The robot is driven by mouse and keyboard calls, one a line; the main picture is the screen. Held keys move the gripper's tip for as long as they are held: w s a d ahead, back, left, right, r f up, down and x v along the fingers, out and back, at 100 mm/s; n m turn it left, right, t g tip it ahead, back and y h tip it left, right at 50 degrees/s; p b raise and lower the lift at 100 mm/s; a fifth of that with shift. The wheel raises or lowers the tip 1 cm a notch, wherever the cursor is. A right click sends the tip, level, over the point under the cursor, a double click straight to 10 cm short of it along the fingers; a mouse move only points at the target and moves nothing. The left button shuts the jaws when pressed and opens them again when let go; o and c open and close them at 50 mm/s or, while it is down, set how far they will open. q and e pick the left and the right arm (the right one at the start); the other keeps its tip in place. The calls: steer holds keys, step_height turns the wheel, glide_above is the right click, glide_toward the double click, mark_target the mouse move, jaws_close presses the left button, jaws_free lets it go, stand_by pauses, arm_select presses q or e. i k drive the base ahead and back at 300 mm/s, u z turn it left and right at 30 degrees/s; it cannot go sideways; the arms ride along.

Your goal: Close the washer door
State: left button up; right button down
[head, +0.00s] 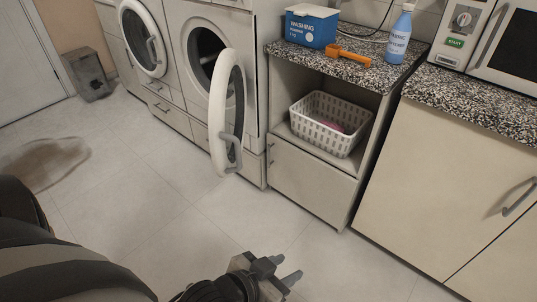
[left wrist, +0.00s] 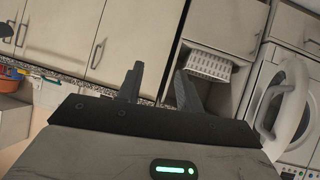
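Two white front-loading machines stand side by side at the upper left of the head view. The right machine (head: 182,67) has its round white-rimmed door (head: 219,120) swung wide open toward the room, with a handle (head: 231,150) on it; its dark drum opening shows behind. This door also shows at the right of the left wrist view (left wrist: 291,95), where the scene is upside down. My left gripper (head: 285,267) is open and empty, low in front of the cabinets and apart from the door. Its two fingers also show apart in the left wrist view (left wrist: 159,70). My right gripper is out of view.
The left machine has a round door (head: 142,38). A white basket (head: 322,125) sits in an open shelf under a speckled counter, with a blue washing box (head: 310,26), orange scoop and blue bottle (head: 399,36) above. Clear floor lies before the machines.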

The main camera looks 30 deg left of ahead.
mark_target(229, 62)
steer(key=u, duration=0.65)
steer(key=i, duration=0.85)
steer(key=u, duration=0.9)
